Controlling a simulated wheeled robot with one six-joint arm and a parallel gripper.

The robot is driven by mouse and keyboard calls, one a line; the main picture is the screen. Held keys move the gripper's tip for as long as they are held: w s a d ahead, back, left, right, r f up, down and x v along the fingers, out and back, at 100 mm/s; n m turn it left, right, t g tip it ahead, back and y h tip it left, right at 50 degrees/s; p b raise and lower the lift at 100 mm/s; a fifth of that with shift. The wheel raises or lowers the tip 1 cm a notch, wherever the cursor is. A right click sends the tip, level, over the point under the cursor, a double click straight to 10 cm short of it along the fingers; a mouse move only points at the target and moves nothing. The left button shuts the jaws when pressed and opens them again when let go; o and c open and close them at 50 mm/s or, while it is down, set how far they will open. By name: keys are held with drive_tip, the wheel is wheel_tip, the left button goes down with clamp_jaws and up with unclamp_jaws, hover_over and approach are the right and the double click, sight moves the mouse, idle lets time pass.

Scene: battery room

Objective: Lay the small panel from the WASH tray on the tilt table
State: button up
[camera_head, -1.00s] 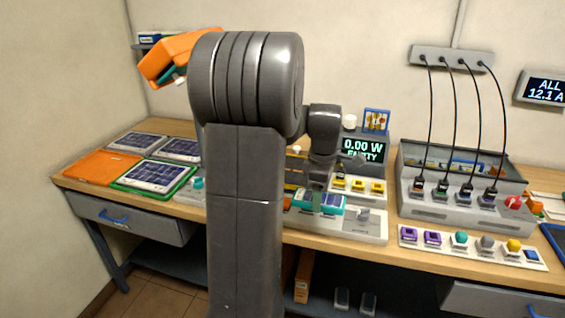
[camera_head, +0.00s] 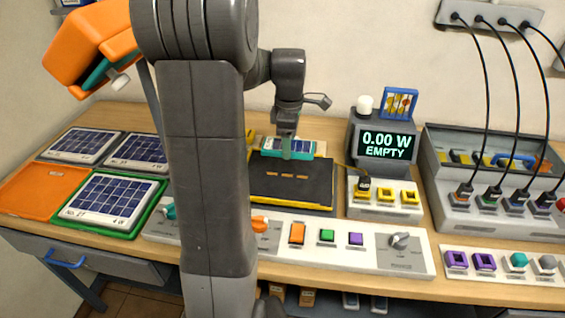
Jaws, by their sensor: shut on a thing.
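The fingers cover part of the panel's middle. The panel looks about level at the far edge of the tilt table (camera_head: 290,192), a black plate with yellow edging and short tan marks. I cannot tell whether the panel touches the plate. The near part of the plate is bare. No WASH label is readable; an empty orange tray (camera_head: 40,189) lies at the left.
A green tray (camera_head: 133,232) holds a larger panel, with more panels (camera_head: 82,145) behind it. A control strip (camera_head: 335,253) with buttons and a knob runs along the front. A meter (camera_head: 386,145) reading 0.00 W EMPTY and a grey cable box (camera_head: 480,203) stand to the right.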

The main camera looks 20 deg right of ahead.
sight(288, 175)
wheel_tip(288, 175, down, 9)
drive_tip(key=shift+s+r, duration=0.15)
drive_tip(key=shift+r, duration=0.05)
idle(0.3)
drive_tip(key=shift+f, duration=0.25)
drive_tip(key=o, duration=1.1)
drive_tip(key=shift+r, duration=0.1)
drive_tip(key=shift+c, duration=0.2)
wheel_tip(288, 175, up, 12)
drive_tip(key=shift+r, duration=0.15)
